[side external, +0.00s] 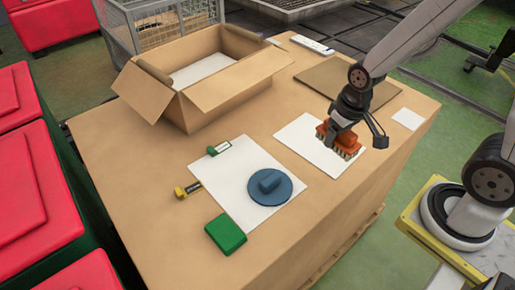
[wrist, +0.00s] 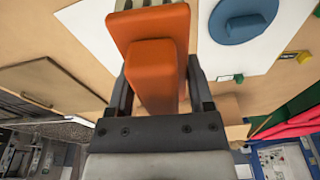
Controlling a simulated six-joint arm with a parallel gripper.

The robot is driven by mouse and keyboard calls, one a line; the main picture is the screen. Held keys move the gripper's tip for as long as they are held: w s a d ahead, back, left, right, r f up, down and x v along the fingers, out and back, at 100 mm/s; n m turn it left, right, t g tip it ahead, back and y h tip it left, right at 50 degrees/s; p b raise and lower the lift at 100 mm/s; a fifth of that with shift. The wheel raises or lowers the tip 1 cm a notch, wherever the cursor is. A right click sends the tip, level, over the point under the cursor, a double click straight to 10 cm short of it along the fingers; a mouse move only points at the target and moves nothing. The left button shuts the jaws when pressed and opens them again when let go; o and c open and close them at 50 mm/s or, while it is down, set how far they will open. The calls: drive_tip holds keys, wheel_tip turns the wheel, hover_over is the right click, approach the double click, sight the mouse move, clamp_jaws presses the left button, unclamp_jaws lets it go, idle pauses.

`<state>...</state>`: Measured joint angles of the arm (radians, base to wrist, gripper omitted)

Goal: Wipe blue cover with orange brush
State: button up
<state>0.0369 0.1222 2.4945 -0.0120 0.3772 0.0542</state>
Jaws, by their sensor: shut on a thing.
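My gripper (side external: 338,127) is shut on the orange brush (side external: 349,144), bristles facing down. It holds the brush over the right-hand white sheet (side external: 298,139); I cannot tell whether the bristles touch it. In the wrist view the orange brush (wrist: 153,62) sits between both fingers. The blue cover (side external: 284,192), a round disc with a raised handle, lies on the white clipboard sheet (side external: 238,189) to the left of the brush, apart from it. The blue cover also shows at the top right of the wrist view (wrist: 231,31).
A green block (side external: 226,234) and a yellow-black tape measure (side external: 187,190) lie near the clipboard. An open cardboard box (side external: 222,95) stands at the back. A brown board (side external: 375,92), a white remote (side external: 312,44) and a small white card (side external: 408,119) lie farther right.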

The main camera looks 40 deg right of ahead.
drive_tip(key=w+a, duration=0.5)
drive_tip(key=a, duration=0.2)
approach(275, 172)
drive_tip(key=w+a+r, duration=0.1)
drive_tip(key=a, duration=0.1)
drive_tip(key=shift+r, duration=0.2)
drive_tip(key=shift+f, duration=0.15)
drive_tip(key=shift+f, duration=3.25)
drive_tip(key=shift+f, duration=0.6)
drive_tip(key=shift+d, duration=1.25)
drive_tip(key=shift+a, duration=0.1)
